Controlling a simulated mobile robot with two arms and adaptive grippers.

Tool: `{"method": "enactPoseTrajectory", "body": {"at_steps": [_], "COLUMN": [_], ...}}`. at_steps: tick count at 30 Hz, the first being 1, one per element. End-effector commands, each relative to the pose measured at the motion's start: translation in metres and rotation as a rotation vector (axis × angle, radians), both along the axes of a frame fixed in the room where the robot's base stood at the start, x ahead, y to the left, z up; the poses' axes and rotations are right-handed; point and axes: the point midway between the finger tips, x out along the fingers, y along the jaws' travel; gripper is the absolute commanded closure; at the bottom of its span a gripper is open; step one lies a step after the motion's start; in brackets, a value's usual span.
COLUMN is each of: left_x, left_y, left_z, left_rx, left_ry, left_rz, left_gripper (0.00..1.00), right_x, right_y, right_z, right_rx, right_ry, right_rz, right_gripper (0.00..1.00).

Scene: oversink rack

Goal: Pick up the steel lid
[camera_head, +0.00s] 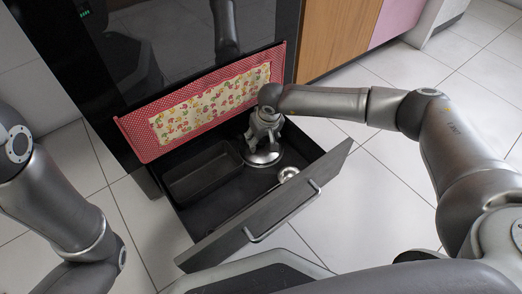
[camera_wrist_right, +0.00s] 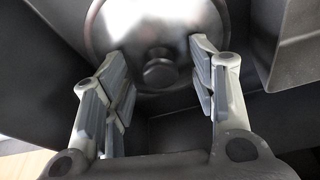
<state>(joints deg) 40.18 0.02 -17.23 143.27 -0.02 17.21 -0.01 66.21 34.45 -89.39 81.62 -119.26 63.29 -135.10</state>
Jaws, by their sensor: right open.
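The steel lid (camera_head: 264,158) lies in the open drawer, a shiny round disc. In the right wrist view the lid (camera_wrist_right: 125,30) fills the upper middle, with its round knob (camera_wrist_right: 160,73) facing me. My right gripper (camera_head: 263,135) is directly over the lid, inside the drawer. In the right wrist view its open fingers (camera_wrist_right: 160,68) stand on either side of the knob, with gaps between fingers and knob. Part of the lid is hidden behind the gripper in the head view. My left arm shows at the left, but its gripper is out of view.
A dark rectangular pan (camera_head: 203,190) lies left of the lid in the drawer. A small shiny metal item (camera_head: 287,174) lies to the right. The drawer front (camera_head: 225,238) and a cloth (camera_head: 148,152) along the back edge bound the space.

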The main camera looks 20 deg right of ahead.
Motion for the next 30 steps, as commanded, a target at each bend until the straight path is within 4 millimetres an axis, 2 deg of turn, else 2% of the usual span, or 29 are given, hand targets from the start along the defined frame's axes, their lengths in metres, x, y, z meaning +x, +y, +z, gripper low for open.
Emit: {"method": "enactPoseTrajectory", "body": {"at_steps": [6, 18, 26, 30], "left_x": [0.0001, 0.0003, 0.0005, 0.0007], "left_y": [0.0, 0.0, 0.0001, 0.0002], "left_z": [0.0005, 0.0004, 0.0013, 0.0062], "left_rx": [0.0, 0.0, 0.0, 0.0], "left_ry": [0.0, 0.001, 0.001, 0.002], "left_rz": [0.0, 0.0, 0.0, 0.0], "left_gripper": [0.6, 0.6, 0.6, 0.6], "right_x": [0.0005, 0.0002, 0.0005, 0.0007], "right_y": [0.0002, 0.0002, 0.0003, 0.0003], "right_z": [0.0007, 0.0006, 0.0019, 0.0093], "right_rx": [0.001, 0.001, 0.001, 0.001], "right_ry": [-0.001, 0.0, -0.001, -0.002], "right_rz": [0.0, 0.0, 0.0, 0.0], "right_gripper": [0.47, 0.99, 1.0, 1.0]}}
